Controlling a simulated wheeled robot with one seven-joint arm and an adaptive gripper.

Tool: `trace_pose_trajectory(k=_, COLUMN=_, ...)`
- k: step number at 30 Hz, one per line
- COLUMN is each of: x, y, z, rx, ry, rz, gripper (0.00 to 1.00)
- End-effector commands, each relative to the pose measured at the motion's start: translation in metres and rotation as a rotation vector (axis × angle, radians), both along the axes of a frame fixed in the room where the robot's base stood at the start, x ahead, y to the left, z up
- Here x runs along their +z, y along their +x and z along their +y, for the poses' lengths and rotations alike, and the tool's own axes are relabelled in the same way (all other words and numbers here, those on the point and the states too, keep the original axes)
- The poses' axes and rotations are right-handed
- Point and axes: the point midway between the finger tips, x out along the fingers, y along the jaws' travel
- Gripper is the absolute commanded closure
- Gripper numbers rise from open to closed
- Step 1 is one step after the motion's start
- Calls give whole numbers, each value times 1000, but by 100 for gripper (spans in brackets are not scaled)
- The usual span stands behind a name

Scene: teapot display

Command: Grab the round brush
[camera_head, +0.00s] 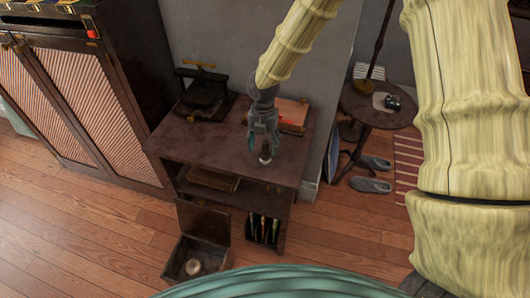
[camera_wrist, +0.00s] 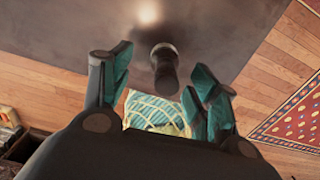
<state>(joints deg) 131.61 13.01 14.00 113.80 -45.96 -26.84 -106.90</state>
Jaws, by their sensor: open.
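A small dark, rounded object, which appears to be the round brush (camera_wrist: 164,66), is on the dark table top in the wrist view. It lies ahead of and between my fingers, apart from both. In the head view, the brush (camera_head: 265,159) shows as a small pale-and-dark shape just below my gripper (camera_head: 263,147), near the table's front edge.
The table (camera_head: 205,143) also carries a black press-like device (camera_head: 205,92) at back left and a flat brown box (camera_head: 290,115) behind my gripper. An open box (camera_head: 197,258) stands on the floor. A round side table (camera_head: 378,112) is at right. The table top left of my gripper is clear.

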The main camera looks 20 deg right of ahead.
Motion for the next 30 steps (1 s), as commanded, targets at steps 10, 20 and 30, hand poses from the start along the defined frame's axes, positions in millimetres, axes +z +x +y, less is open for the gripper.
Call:
trace_pose_trajectory(k=10, x=-26, y=-1, z=-4, rx=-1, ry=-2, rz=2, gripper=40)
trace_pose_trajectory(k=20, x=-52, y=0, z=-6, rx=-4, ry=-1, rz=-1, gripper=40)
trace_pose_trajectory(k=30, x=-53, y=0, z=-6, rx=-5, ry=0, rz=-1, gripper=58)
